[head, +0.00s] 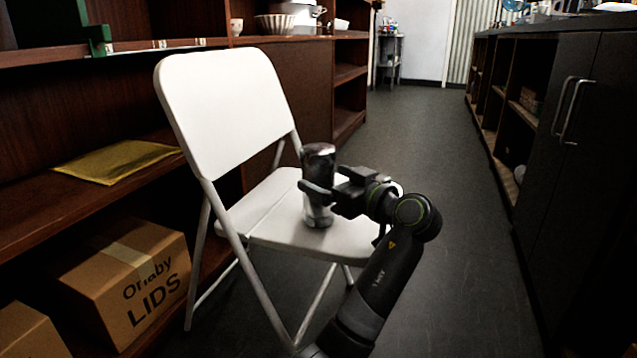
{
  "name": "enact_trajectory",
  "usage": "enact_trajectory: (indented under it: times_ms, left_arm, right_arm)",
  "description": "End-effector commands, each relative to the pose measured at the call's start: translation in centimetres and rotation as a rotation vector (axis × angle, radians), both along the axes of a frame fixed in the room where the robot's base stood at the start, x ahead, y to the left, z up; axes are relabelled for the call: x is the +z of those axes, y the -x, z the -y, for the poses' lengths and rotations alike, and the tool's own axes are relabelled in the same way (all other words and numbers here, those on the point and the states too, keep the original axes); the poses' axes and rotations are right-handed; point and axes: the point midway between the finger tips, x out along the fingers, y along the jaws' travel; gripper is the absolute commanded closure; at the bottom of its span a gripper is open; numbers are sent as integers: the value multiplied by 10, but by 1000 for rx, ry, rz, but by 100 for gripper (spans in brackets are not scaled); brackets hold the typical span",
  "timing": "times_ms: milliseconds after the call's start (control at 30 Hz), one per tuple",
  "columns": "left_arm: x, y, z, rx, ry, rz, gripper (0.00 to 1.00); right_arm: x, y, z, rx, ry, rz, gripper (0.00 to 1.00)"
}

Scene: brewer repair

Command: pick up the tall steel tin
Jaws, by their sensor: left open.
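The tall steel tin (319,160) stands upright on the seat of a white folding chair. It is a shiny cylinder with a darker upper part. My left gripper (322,186) is at the tin's right side, at about mid-height, and is open. One finger reaches across the front of the tin; the other finger is hard to make out. I cannot tell whether either finger touches the tin. Part of the tin's middle is hidden behind the finger. My right gripper is not in view.
The white folding chair (222,112) has its backrest left of the tin. Wooden shelves at left hold a yellow envelope (120,161) and a cardboard box (128,278) marked LIDS. Dark cabinets (575,150) line the right. The grey floor between is clear.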

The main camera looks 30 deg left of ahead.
Motion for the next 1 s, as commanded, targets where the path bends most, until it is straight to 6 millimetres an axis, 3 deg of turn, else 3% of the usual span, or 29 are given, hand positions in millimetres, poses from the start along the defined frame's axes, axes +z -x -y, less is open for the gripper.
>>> enact_trajectory:
  times_ms: [233,533,833,1000]
  left_arm:
    - [-2,-5,-16,2,-2,-1,11]
    - [-6,-18,-53,1,-1,-2,11]
    - [-6,-20,-57,-1,1,-1,11]
    - [-6,-19,-57,-1,1,-1,32]
  right_arm:
    - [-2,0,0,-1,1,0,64]
    - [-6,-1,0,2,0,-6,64]
    - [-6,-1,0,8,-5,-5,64]
    - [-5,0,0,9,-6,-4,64]
